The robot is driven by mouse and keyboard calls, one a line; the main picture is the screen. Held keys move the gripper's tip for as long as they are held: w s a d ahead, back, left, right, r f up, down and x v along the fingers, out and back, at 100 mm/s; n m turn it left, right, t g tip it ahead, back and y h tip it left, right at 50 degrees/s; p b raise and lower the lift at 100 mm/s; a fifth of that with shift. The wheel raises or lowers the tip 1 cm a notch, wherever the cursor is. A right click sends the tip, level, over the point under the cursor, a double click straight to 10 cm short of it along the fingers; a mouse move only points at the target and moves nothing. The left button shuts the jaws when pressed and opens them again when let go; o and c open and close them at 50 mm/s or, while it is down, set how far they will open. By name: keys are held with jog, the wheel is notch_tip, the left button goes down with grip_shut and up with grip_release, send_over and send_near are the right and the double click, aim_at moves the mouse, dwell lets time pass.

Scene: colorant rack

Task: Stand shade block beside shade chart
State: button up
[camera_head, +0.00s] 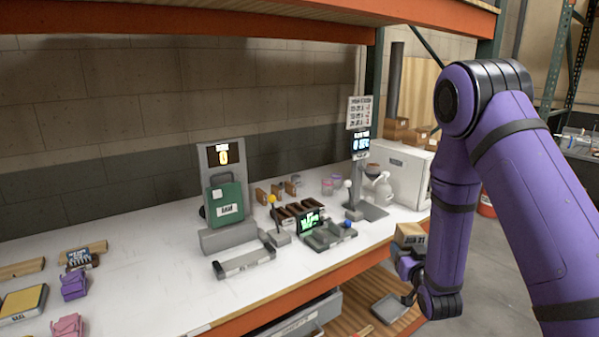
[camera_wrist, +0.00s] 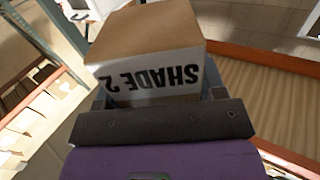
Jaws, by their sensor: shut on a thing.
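The shade block (camera_wrist: 150,60) is a brown box with a white label reading "SHADE 2", upside down in the wrist view. My gripper (camera_wrist: 160,95) is shut on it, with a finger on each side. In the head view the block (camera_head: 410,236) is held up in my gripper (camera_head: 409,262), off the right part of the counter's front edge. A white printed sign (camera_head: 360,112) stands on a post at the back right; its text is too small to read, so I cannot tell whether it is the shade chart.
The white counter (camera_head: 140,290) has an orange front edge. A grey stand with a green container (camera_head: 227,206), a grey tray (camera_head: 244,263) and a device with a green screen (camera_head: 326,236) stand on it. A white box-shaped machine (camera_head: 400,172) is at the right. An orange shelf hangs above.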

jog(key=shift+m+h, duration=0.3)
jog(key=f, duration=0.2)
jog(key=w+d+f, duration=0.1)
jog(key=f, duration=0.1)
jog(key=d+f, duration=0.1)
jog(key=f, duration=0.1)
jog(key=shift+w+f, duration=0.1)
jog(key=shift+w, duration=0.2)
jog(key=shift+a, duration=0.1)
